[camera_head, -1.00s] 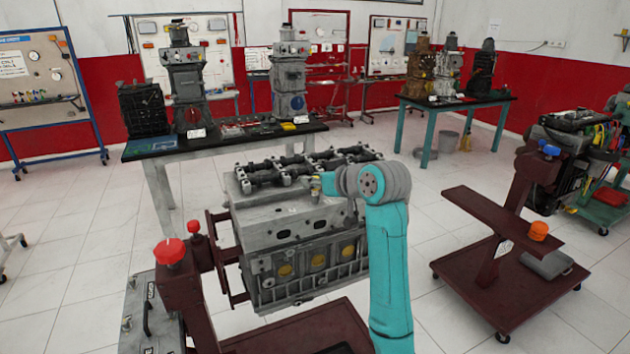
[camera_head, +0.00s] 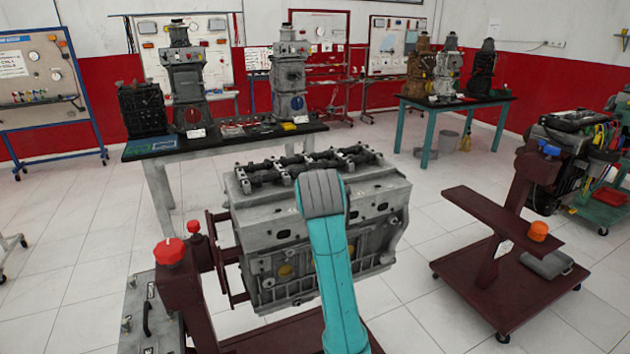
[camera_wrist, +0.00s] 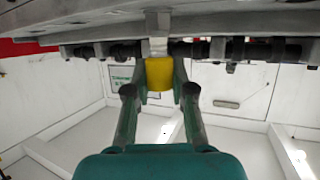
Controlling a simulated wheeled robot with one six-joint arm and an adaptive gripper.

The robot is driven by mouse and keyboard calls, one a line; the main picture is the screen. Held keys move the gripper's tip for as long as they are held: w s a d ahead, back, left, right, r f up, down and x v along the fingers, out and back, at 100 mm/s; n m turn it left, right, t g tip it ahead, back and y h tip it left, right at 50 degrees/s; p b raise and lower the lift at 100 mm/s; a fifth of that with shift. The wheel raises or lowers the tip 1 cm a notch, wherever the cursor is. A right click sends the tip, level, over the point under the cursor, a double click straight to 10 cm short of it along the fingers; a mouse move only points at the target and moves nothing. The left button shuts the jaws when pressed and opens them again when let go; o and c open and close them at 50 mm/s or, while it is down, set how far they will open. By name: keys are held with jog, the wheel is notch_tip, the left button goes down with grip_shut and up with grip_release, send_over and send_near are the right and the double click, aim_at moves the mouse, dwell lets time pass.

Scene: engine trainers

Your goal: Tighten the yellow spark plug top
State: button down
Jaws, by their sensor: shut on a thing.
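The yellow spark plug top (camera_wrist: 159,74) shows in the wrist view as a short yellow cylinder below a pale metal stem (camera_wrist: 158,28). My gripper (camera_wrist: 160,80) is shut on it, with one finger on each side. In the head view the grey engine block (camera_head: 270,235) stands on a dark red stand, with my teal and grey arm reaching over its front and top. That arm hides my gripper and the yellow top in the head view. I cannot tell how tightly the top is seated.
Dark camshaft parts (camera_head: 270,172) run along the engine's top. A red knob (camera_head: 169,251) stands at the near left. A dark red stand with an orange knob (camera_head: 538,231) is at the right. A table with engine models (camera_head: 160,146) is behind, with open tiled floor around.

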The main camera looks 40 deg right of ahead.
jog(key=shift+m+g+h, duration=0.4)
jog(key=shift+m+g, duration=0.1)
jog(key=c, duration=0.9)
grip_release()
jog(key=shift+c, duration=0.2)
jog(key=v, duration=1.2)
jog(key=shift+f, duration=0.1)
